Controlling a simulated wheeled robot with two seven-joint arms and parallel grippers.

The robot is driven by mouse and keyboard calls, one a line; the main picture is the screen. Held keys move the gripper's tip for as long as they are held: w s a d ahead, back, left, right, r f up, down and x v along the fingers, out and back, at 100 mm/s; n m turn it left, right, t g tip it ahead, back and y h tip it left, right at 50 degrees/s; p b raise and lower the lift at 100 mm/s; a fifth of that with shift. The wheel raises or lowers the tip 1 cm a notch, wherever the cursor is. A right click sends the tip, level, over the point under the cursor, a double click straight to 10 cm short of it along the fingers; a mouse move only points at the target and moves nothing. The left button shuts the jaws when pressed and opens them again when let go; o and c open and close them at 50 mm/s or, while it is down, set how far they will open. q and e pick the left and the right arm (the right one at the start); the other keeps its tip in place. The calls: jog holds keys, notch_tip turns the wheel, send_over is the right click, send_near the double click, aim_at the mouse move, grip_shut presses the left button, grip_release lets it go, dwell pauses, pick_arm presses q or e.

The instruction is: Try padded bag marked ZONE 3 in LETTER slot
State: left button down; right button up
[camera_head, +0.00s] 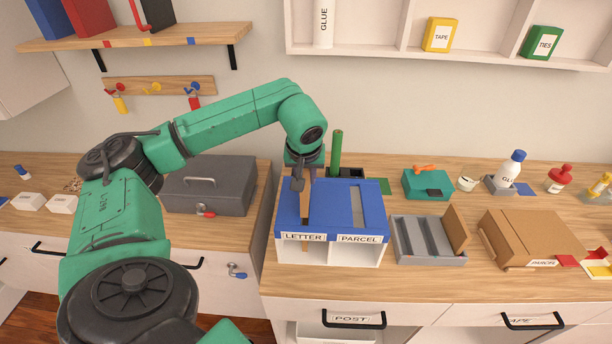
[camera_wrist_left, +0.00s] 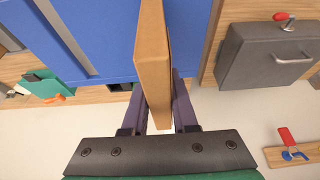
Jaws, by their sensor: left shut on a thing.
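A box with a blue lid (camera_head: 325,215) and white front stands on the counter, with compartments labelled LETTER (camera_head: 304,237) and PARCEL (camera_head: 359,239). My left gripper (camera_head: 303,180) is above the LETTER side, shut on a thin brown padded bag (camera_head: 305,203) held edge-on and upright. The bag meets the lid at the LETTER slot, which it and the gripper mostly hide. A brown strip shows in the LETTER opening below. In the left wrist view the bag (camera_wrist_left: 153,62) stands between the fingers over the blue lid (camera_wrist_left: 102,35). The ZONE 3 mark is not visible. My right gripper is out of view.
A grey cash box (camera_head: 210,187) stands left of the blue-lidded box. A green rod (camera_head: 336,153) stands in a dark holder behind it. A grey divided tray (camera_head: 425,240) and a brown carton (camera_head: 530,240) are to the right. The counter's front strip is clear.

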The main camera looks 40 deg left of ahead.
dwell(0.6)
pick_arm(q)
jog(key=shift+f, duration=0.4)
dwell(0.3)
dwell(0.6)
